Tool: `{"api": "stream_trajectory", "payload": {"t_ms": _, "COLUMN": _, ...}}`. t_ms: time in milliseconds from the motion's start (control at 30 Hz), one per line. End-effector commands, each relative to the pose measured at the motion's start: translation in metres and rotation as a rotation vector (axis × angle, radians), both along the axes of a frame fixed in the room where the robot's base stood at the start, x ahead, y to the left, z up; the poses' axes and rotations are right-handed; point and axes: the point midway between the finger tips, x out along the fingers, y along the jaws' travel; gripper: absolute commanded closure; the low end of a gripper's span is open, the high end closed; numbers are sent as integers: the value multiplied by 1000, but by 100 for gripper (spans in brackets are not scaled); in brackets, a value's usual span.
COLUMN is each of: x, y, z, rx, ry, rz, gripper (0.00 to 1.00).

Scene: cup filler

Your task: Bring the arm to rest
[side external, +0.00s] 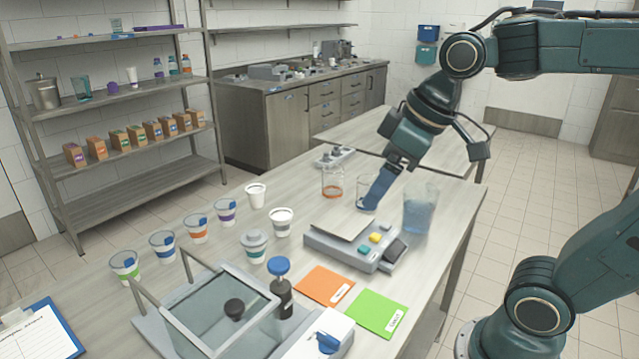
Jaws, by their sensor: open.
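My gripper (374,196) points down and to the left over the right part of the near table. Its jaws are open. Its fingertips overlap a small clear glass (366,207) with blue at its base; I cannot tell whether they touch it. A larger clear pitcher (419,208) with blue liquid stands just right of the fingertips. A clear glass (332,184) with an orange band stands to their left.
A grey scale (335,248) with coloured buttons sits in front of the gripper. Several cups (196,229) stand at left. Orange (324,286) and green (375,313) cards, a pump bottle (280,290) and a clear-walled box (215,310) occupy the front.

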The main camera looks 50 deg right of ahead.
Motion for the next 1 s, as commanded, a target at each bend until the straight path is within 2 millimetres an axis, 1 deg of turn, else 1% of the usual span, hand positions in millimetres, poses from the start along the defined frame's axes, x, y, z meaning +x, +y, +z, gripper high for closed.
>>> {"api": "stream_trajectory", "payload": {"t_ms": 33, "x": -12, "y": 0, "z": -3, "rx": 4, "ry": -9, "rz": -29, "gripper": 19}}
{"api": "stream_trajectory", "payload": {"t_ms": 200, "x": -45, "y": -5, "z": -15, "rx": 21, "ry": -31, "rz": -129, "gripper": 19}}
{"api": "stream_trajectory", "payload": {"t_ms": 300, "x": -60, "y": -8, "z": -23, "rx": 29, "ry": -40, "rz": -174, "gripper": 19}}
{"api": "stream_trajectory", "payload": {"t_ms": 400, "x": -69, "y": -10, "z": -28, "rx": 35, "ry": -46, "rz": -207, "gripper": 19}}
{"api": "stream_trajectory", "payload": {"t_ms": 567, "x": -74, "y": -11, "z": -32, "rx": 40, "ry": -49, "rz": -228, "gripper": 19}}
{"api": "stream_trajectory", "payload": {"t_ms": 1000, "x": -74, "y": -11, "z": -32, "rx": 40, "ry": -49, "rz": -228, "gripper": 19}}
